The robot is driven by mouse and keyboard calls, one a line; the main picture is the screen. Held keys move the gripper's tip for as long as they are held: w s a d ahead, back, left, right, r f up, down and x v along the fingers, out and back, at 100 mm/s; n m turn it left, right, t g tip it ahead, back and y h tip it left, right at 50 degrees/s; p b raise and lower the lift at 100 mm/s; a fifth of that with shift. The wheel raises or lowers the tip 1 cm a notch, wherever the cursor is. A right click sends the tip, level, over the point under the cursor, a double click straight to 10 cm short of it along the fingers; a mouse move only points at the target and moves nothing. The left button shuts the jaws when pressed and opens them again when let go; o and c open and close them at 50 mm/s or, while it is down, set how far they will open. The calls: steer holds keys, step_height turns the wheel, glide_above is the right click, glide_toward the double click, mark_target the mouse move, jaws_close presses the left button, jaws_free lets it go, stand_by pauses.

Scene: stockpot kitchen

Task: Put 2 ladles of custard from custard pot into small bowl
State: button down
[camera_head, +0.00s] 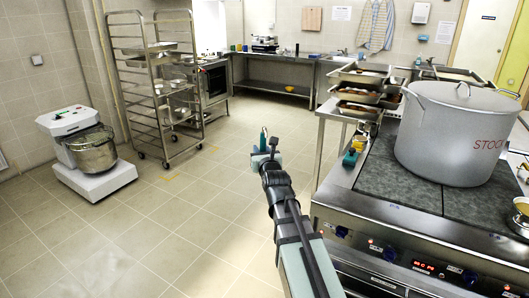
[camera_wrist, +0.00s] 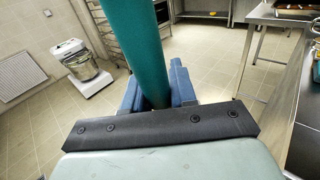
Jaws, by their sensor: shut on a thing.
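My gripper (camera_head: 266,153) is over the open floor, left of the stove. In the wrist view its blue fingers (camera_wrist: 156,88) are shut around a thick teal handle (camera_wrist: 147,45). The handle's teal end (camera_head: 263,137) shows upright above the gripper in the head view. It looks like a ladle's handle, but no ladle bowl can be made out. A vessel with yellow contents (camera_head: 522,206) is cut off at the right edge; I cannot tell whether it is the custard pot or the small bowl.
A large lidded stockpot (camera_head: 458,132) stands on the dark stove top (camera_head: 399,180). Another teal item (camera_head: 350,158) sits at the stove's left edge. Stacked metal trays (camera_head: 358,94) are behind. A mixer (camera_head: 88,150) and a rack (camera_head: 150,85) stand left. Floor between is clear.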

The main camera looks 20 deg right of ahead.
steer(key=s+d+r+m+g+h, duration=0.1)
steer(key=s+d+m+g+h, duration=0.3)
steer(key=d, duration=1.2)
steer(key=s+d+r+m+t+h, duration=0.15)
steer(key=s+d, duration=0.45)
steer(key=d, duration=0.9)
steer(key=s+d+r+m+g+h, duration=0.15)
steer(key=s+d+h, duration=0.3)
steer(key=d, duration=1.15)
steer(key=s+d+r+m+g+h, duration=0.1)
steer(key=s+d+m+g+h, duration=0.2)
steer(key=s+d, duration=1.6)
steer(key=s+d+r+m+g+h, duration=0.1)
steer(key=s+d+r+m+g, duration=0.3)
steer(key=s+d, duration=1.55)
steer(key=w+d+f+n+t+y, duration=0.2)
steer(key=w+f+n+y, duration=0.4)
steer(key=w, duration=0.4)
steer(key=shift+w+f+n+t, duration=0.2)
steer(key=shift+f+n+t, duration=0.1)
steer(key=shift+t, duration=0.5)
steer(key=shift+a, duration=0.1)
steer(key=shift+f, duration=0.1)
